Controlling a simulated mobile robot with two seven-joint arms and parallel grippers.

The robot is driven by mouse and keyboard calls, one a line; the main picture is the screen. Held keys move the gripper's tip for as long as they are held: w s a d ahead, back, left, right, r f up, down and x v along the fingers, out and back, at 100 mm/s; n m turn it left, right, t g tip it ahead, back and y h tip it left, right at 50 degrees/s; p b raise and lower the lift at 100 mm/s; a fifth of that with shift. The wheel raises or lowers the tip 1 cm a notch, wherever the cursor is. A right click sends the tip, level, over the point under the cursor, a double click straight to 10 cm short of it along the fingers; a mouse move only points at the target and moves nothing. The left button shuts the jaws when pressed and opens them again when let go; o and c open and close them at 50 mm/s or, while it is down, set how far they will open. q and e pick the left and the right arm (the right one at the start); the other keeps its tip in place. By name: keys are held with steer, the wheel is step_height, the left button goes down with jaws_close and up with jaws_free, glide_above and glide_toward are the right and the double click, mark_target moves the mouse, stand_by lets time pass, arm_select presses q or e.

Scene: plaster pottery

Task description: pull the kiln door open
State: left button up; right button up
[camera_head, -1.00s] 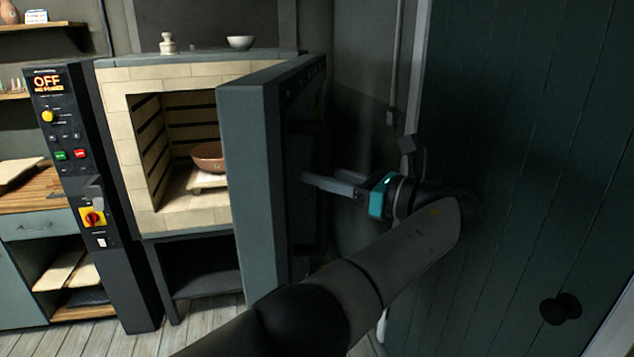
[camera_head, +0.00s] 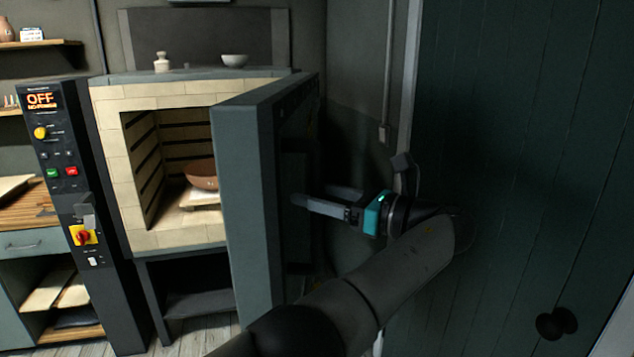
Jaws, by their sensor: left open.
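The kiln door (camera_head: 243,200) stands swung wide open to the right of the kiln (camera_head: 107,170), its edge facing me. Inside the kiln chamber a brown bowl (camera_head: 201,175) sits on a pale shelf (camera_head: 197,200). My left gripper (camera_head: 318,198) is on the right side of the door, beside its outer face. Its fingers are apart and point left towards the door. I see nothing between them. I cannot tell whether a fingertip touches the door. The door's handle is not clearly visible. My right gripper is not in view.
A control panel (camera_head: 57,135) reading OFF stands left of the kiln. A small white bottle (camera_head: 162,62) and a white bowl (camera_head: 235,60) stand on the kiln top.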

mark_target(317, 141)
arm_select(q)
step_height(317, 141, up, 13)
steer(key=shift+r+p, duration=0.1)
steer(key=shift+p, duration=0.35)
step_height(317, 141, up, 6)
steer(key=shift+f+p, duration=0.15)
steer(key=shift+p, duration=0.8)
steer(key=shift+r, duration=0.6)
